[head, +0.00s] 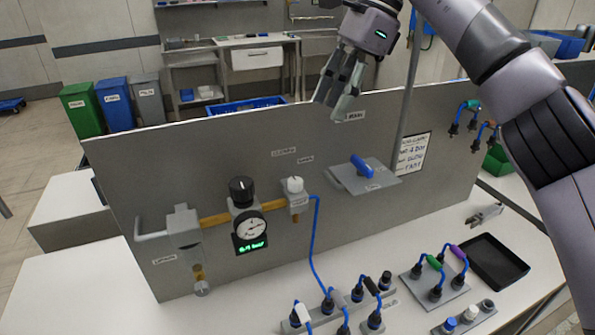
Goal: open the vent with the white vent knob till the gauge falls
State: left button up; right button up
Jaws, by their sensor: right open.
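The white vent knob (294,184) sits on top of a small grey block on the panel, at the right end of the brass pipe. The round gauge (250,226) is left of it, below a black knob (241,191). A green digital readout (252,246) shows under the dial; its figures are too small to read surely. My right gripper (336,105) is open and empty, fingers pointing down, near the panel's top edge, up and right of the white knob and apart from it. My left gripper is not in view.
A blue handle (362,166) on a grey plate sticks out right of the white knob. A blue hose (315,240) runs down from the vent block to connectors on the white table. A black tray (493,262) lies at the right. A grey pole (408,85) stands beside my right arm.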

aim_at(296, 180)
jog(key=x, duration=1.2)
jog(key=shift+a+f+p, duration=0.25)
jog(key=shift+a+p, duration=0.05)
jog(key=shift+p, duration=0.1)
jog(key=shift+x, duration=1.05)
jog(key=shift+w+a+f, duration=0.15)
jog(key=shift+a+f, duration=0.05)
jog(key=shift+f, duration=0.15)
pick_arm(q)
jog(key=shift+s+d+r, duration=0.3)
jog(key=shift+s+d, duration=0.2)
pick_arm(e)
grip_shut()
